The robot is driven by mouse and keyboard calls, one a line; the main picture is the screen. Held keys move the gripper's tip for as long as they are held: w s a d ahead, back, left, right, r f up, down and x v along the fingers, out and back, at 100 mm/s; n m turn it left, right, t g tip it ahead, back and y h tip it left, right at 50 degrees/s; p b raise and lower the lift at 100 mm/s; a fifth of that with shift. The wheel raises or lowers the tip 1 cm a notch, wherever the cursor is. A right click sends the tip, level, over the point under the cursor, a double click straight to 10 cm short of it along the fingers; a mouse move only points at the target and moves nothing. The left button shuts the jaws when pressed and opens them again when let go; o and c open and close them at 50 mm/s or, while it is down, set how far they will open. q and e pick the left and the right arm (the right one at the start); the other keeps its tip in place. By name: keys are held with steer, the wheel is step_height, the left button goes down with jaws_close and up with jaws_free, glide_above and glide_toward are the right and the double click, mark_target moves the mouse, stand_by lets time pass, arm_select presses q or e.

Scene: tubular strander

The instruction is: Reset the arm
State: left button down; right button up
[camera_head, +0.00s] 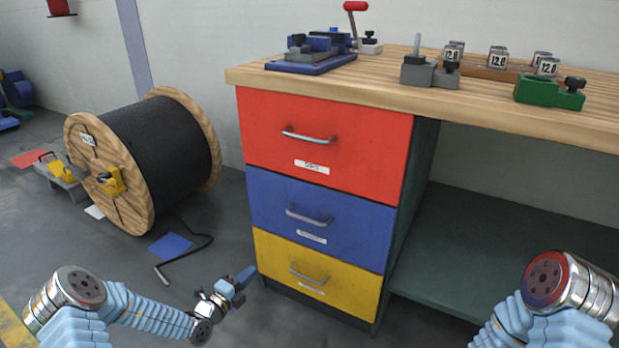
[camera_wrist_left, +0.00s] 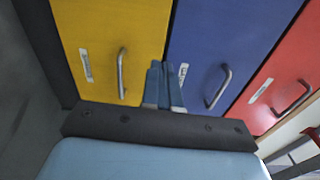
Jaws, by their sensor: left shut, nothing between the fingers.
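My left gripper (camera_head: 245,277) is low in front of the drawer unit, near its lower left corner in the head view. Its blue fingers are together and hold nothing. In the left wrist view the shut fingers (camera_wrist_left: 165,84) show against the yellow drawer (camera_wrist_left: 112,45) and the blue drawer (camera_wrist_left: 215,50). I cannot tell whether they touch the drawer fronts. My right arm (camera_head: 550,300) comes in at the lower right of the head view. Its gripper is out of the picture.
The red drawer (camera_head: 330,130) is above the blue and yellow ones; all three look closed. The wooden workbench (camera_head: 400,85) carries a blue vise (camera_head: 315,52), a green block (camera_head: 548,93) and several small weights. A large cable reel (camera_head: 150,160) stands at the left.

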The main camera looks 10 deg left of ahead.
arm_select(q)
steer(key=s+d+f+m+g+h+p, duration=0.2)
steer(key=s+d+m+g+h, duration=0.1)
steer(key=s+d+m+g, duration=0.45)
steer(key=s+d+f+m+g+h+p, duration=0.1)
steer(key=s+d+f+m+g+h, duration=0.1)
steer(key=s+d+m+g, duration=0.5)
steer(key=s+m+y+p, duration=0.2)
steer(key=s+m, duration=0.6)
steer(key=m, duration=0.8)
steer(key=s+d+m+g+y+p, duration=0.1)
steer(key=s+m+y+p, duration=0.2)
steer(key=m, duration=1.4)
steer(key=shift+s+f+y, duration=0.35)
steer(key=shift+s+y, duration=1.05)
steer(key=shift+s, duration=1.05)
